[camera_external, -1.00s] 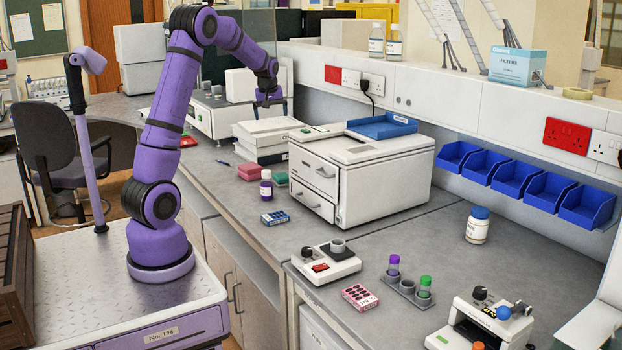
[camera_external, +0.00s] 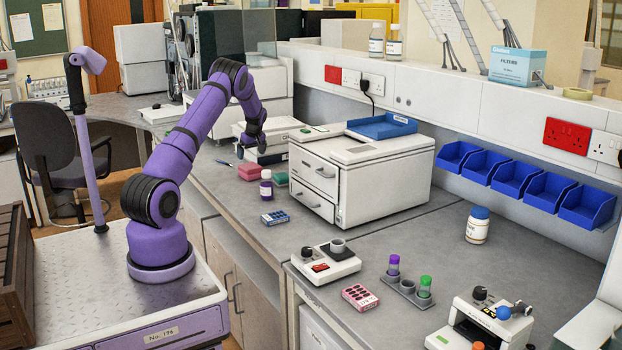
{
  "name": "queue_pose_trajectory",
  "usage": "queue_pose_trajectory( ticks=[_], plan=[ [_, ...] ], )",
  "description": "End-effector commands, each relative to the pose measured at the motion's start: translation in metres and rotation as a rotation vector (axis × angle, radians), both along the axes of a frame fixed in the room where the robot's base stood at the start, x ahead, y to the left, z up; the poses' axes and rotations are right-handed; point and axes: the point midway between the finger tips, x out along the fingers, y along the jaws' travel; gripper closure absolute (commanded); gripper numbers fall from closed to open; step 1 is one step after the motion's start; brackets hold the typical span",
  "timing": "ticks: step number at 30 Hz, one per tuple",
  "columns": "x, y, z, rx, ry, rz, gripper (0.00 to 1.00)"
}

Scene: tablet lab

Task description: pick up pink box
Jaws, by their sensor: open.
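A small pink box (camera_external: 360,297) with rows of dark marks on its top lies flat on the grey bench, at the lower middle, left of the tube rack. My gripper (camera_external: 261,148) is far from it, at the upper left, over the bench beside the stacked white boxes. My gripper is small and dark in this view, points down, and is open with nothing seen in it.
A white device (camera_external: 326,265) and a rack (camera_external: 409,291) with purple-capped and green-capped tubes flank the pink box. A blue box (camera_external: 275,217), a purple-labelled bottle (camera_external: 266,188) and a reddish block (camera_external: 249,172) stand near a white drawer cabinet (camera_external: 385,187).

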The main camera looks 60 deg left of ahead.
Motion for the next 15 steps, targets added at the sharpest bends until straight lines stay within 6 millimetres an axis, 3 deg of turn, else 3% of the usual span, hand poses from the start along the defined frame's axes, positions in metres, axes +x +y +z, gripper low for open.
queue_pose_trajectory(
  ticks=[6,15],
  plan=[
    [-0.001,0.009,-0.031,-0.001,0.001,0.0,0.0],
    [-0.001,0.014,-0.052,-0.001,0.0,-0.001,0.0]
  ],
)
